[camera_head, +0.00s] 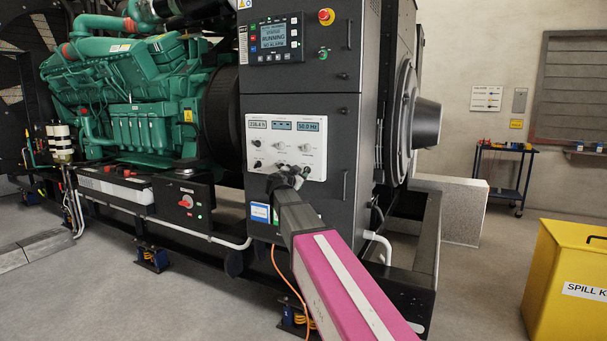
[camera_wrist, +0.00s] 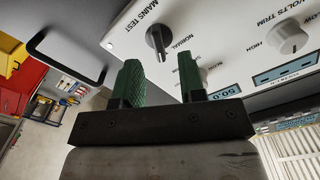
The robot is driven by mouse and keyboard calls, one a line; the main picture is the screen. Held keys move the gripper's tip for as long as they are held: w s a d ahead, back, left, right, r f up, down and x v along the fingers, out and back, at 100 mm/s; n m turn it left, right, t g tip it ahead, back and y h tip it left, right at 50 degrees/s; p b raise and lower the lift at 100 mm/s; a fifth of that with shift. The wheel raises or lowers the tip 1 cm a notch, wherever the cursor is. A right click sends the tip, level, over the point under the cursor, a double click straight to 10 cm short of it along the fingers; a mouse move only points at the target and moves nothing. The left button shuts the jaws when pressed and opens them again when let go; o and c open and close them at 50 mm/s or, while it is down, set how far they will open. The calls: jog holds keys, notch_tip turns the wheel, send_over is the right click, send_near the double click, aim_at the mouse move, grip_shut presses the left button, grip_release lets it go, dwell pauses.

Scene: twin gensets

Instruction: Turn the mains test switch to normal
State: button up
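The mains test switch (camera_wrist: 158,40) is a black rotary knob on the white control panel (camera_wrist: 125,38), with "MAINS TEST" printed above it and "NORMAL" at its right in the wrist view. Its grip bar runs roughly up and down in that view; I cannot tell which mark it points to. My gripper (camera_wrist: 160,62) has two green fingers, spread apart with nothing between them. The knob shows just beyond the fingertips, between them in line of sight; contact is not visible. In the head view my gripper (camera_head: 289,178) is at the panel's lower edge (camera_head: 257,139).
A pale volts trim knob (camera_wrist: 288,38) sits right of the switch in the wrist view. A black door handle (camera_wrist: 72,42) stands out at the left. The green engine (camera_head: 130,85) is left, and a yellow spill kit bin (camera_head: 570,270) stands on the floor at right.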

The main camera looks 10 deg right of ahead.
aim_at(304, 172)
jog(key=shift+x, duration=1.8)
grip_shut()
jog(key=n, duration=0.5)
jog(key=shift+n, duration=0.3)
jog(key=n, duration=0.6)
jog(key=shift+n, duration=0.3)
grip_release()
